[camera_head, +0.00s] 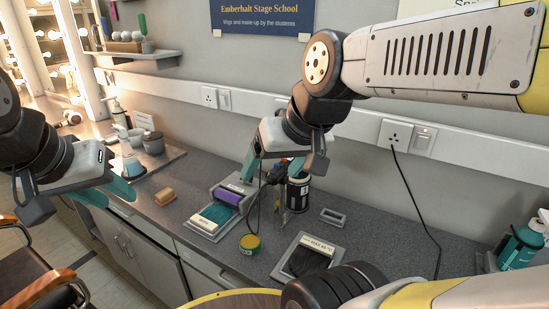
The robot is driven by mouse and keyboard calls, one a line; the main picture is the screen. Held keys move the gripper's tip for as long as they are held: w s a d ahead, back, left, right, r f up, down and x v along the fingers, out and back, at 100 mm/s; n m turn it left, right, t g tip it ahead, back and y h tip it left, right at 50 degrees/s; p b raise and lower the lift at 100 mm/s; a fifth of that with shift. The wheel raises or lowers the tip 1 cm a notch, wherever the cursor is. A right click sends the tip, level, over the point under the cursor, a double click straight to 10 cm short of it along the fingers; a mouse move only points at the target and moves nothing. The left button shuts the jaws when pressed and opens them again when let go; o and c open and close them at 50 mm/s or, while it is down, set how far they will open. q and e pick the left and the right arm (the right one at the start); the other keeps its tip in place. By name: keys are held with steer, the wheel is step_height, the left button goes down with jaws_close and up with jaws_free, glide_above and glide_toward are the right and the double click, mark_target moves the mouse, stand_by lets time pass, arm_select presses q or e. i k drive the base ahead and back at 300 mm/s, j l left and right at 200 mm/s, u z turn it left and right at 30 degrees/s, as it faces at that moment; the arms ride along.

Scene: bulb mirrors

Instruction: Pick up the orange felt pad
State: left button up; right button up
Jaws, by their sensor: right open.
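The orange felt pad (165,197) is a small orange-tan block lying flat on the grey counter, left of the middle. Nothing touches it. My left gripper (80,204) is at the left, in the picture to the left of the pad and apart from it. Its fingers look spread, with nothing seen between them. My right gripper (284,172) is open, pointing down over the middle of the counter, well to the right of the pad. A dark jar with a white label (298,192) shows behind and below its fingers; I cannot tell how close they are.
Right of the pad is a grey tray with a purple block (229,196) and a teal pad (217,213). A yellow-green tin (250,243), a labelled tray (315,244) and a small grey frame (333,217) stand farther right. Cups (153,143) stand behind the pad. A black cable (424,220) crosses the right.

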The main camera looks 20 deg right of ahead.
mark_target(164, 197)
steer(key=u, duration=1.25)
steer(key=i+j+z, duration=0.25)
steer(key=i, duration=0.15)
steer(key=i+j+z, duration=0.25)
steer(key=i, duration=0.15)
steer(key=l, duration=0.1)
